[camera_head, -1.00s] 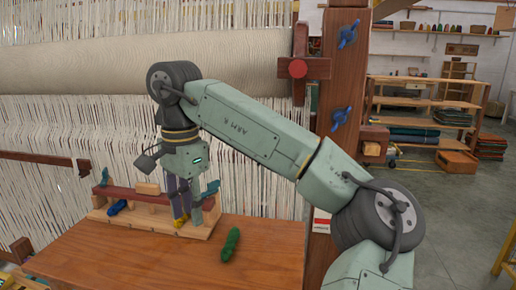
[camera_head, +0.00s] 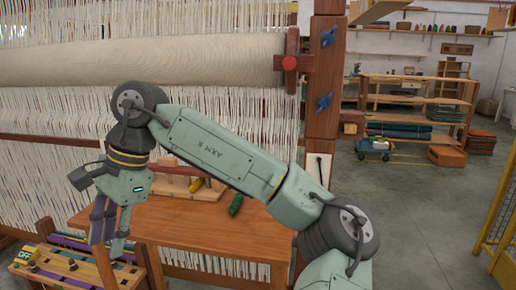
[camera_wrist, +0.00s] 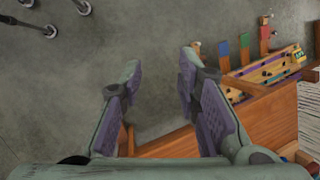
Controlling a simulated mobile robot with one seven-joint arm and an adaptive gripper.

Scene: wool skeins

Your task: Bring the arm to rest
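My gripper (camera_head: 108,228) hangs off the left front edge of the wooden table (camera_head: 205,228) in the head view. A yellow skein (camera_head: 196,185) lies at the pale wooden holder (camera_head: 207,193) at the back of the table, partly behind my arm. A dark green skein (camera_head: 236,204) lies on the table to the right of the holder. The rest of the holder is hidden behind my arm.
A low wooden bench with coloured strips (camera_head: 70,265) stands at the lower left, close to my gripper. The loom (camera_head: 220,65) rises behind the table, with a thick post (camera_head: 322,90) at its right. Open floor (camera_head: 425,215) lies to the right.

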